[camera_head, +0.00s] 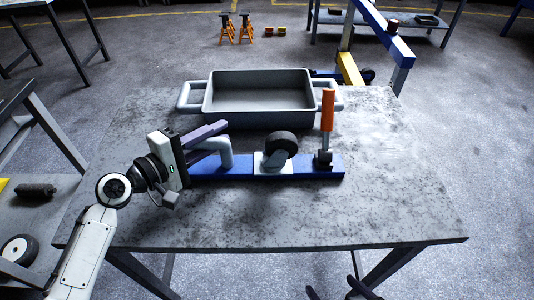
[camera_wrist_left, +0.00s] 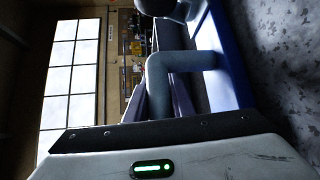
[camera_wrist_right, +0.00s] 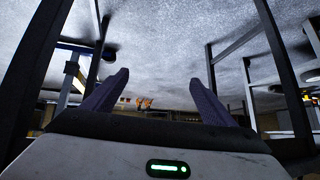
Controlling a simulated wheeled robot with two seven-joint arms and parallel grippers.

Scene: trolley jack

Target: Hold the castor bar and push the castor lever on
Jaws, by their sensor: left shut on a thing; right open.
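The castor bar (camera_head: 310,171) is a blue bar lying on the grey table. It has a bent grey handle at its left end and a dark castor wheel (camera_head: 281,145) on a pale plate in the middle. The castor lever (camera_head: 327,112), with an orange grip, stands nearly upright near the right end. My left gripper (camera_head: 214,138) is shut on the grey handle (camera_wrist_left: 180,62), which also shows between its fingers in the left wrist view. My right gripper (camera_wrist_right: 160,92) is open and empty; its fingertips show at the bottom edge of the head view (camera_head: 338,291), away from the lever.
A grey tray (camera_head: 258,113) with two side handles stands just behind the bar on the table (camera_head: 380,200). The table is clear in front and to the right. Blue and yellow equipment (camera_head: 350,68) stands beyond the table. Orange stands (camera_head: 246,27) are on the floor behind.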

